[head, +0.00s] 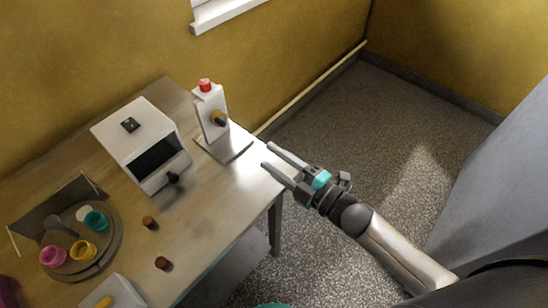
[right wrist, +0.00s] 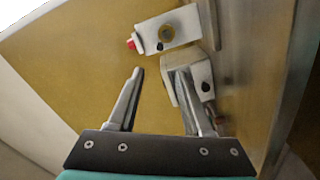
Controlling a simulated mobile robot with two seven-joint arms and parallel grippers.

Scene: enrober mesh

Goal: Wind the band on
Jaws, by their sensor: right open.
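I cannot make out the band. My left gripper is not in view.
A round tray (head: 112,252) with pink, yellow and teal cups is on the left of the wooden table (head: 215,205). Two small brown pieces (head: 149,222) (head: 162,263) lie near the front edge. A white block (head: 120,290) is at the bottom. The floor at right is clear.

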